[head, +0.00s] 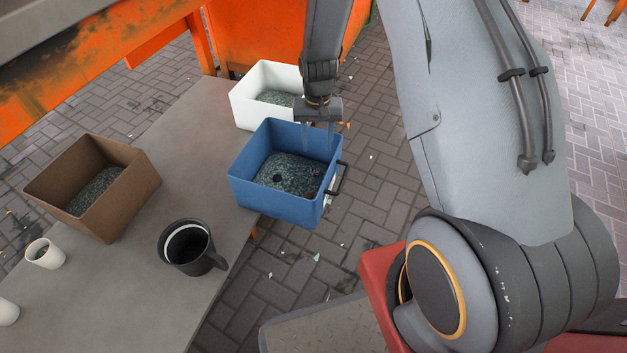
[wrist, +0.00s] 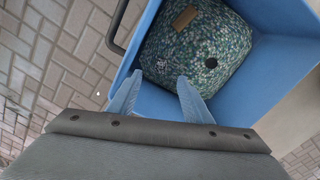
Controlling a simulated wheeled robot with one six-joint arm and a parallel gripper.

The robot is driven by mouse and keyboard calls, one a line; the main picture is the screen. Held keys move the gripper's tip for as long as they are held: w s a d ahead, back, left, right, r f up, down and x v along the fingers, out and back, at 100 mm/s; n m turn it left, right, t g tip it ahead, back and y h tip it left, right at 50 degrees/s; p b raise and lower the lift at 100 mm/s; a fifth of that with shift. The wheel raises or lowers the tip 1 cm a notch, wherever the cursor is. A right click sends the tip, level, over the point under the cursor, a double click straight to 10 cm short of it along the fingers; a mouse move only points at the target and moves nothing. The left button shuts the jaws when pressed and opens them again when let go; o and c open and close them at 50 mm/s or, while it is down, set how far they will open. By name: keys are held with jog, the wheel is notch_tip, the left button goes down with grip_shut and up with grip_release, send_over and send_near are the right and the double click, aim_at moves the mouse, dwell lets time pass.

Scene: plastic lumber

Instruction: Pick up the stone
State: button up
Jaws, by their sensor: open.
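The blue box (head: 262,200) stands at the table's right edge, and it fills much of the wrist view (wrist: 275,75). Green-grey speckled granules (head: 292,165) lie in it. A small dark round lump (head: 278,178) rests on them, probably the stone; it also shows in the wrist view (wrist: 211,62). My gripper (head: 318,138) points down over the box's right side, fingers apart and nothing between them. In the wrist view my gripper (wrist: 160,80) has one finger near the wall and one over the inside. The lump is to the right of the fingers.
The grey table (head: 130,290) bears a brown box (head: 125,200), a white box (head: 243,108), a black mug (head: 208,262) and a white cup (head: 52,258). The blue box has a dark handle (head: 343,178). A tan piece (wrist: 185,17) lies on the granules. Paved floor lies right.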

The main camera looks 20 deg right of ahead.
jog(key=b, duration=0.2)
send_over(315, 168)
jog(key=f, duration=0.5)
jog(key=shift+s, duration=0.2)
jog(key=shift+w+f+b, duration=0.1)
jog(key=shift+f+b, duration=1.9)
jog(key=shift+f, duration=1.85)
